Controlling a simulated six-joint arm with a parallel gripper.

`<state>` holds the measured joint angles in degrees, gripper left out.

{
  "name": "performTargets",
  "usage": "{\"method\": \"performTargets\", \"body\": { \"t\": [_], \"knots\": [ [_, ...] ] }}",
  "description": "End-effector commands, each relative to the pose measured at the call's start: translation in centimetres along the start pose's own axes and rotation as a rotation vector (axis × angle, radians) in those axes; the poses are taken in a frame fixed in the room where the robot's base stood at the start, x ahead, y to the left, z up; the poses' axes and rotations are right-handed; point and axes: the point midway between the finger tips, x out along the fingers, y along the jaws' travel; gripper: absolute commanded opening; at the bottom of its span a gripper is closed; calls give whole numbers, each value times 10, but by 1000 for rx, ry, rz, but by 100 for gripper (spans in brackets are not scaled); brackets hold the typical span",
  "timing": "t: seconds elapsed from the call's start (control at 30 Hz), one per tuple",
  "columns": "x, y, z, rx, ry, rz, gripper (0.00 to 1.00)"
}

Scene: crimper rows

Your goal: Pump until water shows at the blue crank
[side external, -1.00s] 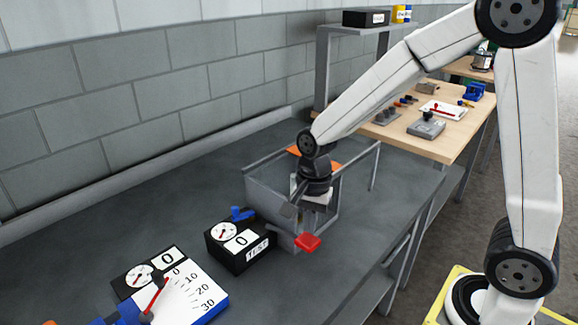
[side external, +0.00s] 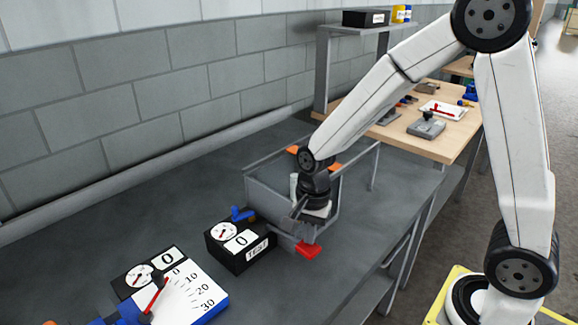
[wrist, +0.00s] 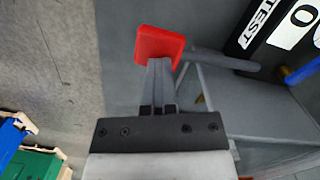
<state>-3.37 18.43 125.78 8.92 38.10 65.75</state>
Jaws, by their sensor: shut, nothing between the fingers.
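A grey open-topped box (side external: 262,200) with raised side rails stands on the dark bench. A red block (side external: 309,250) sits low at its front, on what looks like a lever; it also shows in the wrist view (wrist: 158,44). My gripper (side external: 297,213) is shut and empty. In the wrist view its fingertips (wrist: 159,62) overlap the red block; contact cannot be told. A black TEST box (side external: 240,254) beside the grey box carries the blue crank (side external: 241,214), a round dial and a display reading 0. No water is visible at the crank.
A white and blue scale board (side external: 195,290) with a red pointer and a black gauge stands at the front left. A wooden table (side external: 455,146) with tools is behind. The bench on the left is clear.

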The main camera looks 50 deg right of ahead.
Motion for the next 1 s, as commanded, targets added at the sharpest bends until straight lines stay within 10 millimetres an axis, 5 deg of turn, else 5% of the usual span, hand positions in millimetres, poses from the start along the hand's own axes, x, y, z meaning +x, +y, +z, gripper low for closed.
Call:
{"method": "performTargets", "body": {
  "t": [0.33, 1.0],
  "knots": [
    [23, -3, -4, 1, 4, -11, 0],
    [16, -4, -18, 4, 6, -14, 0]
  ]
}}
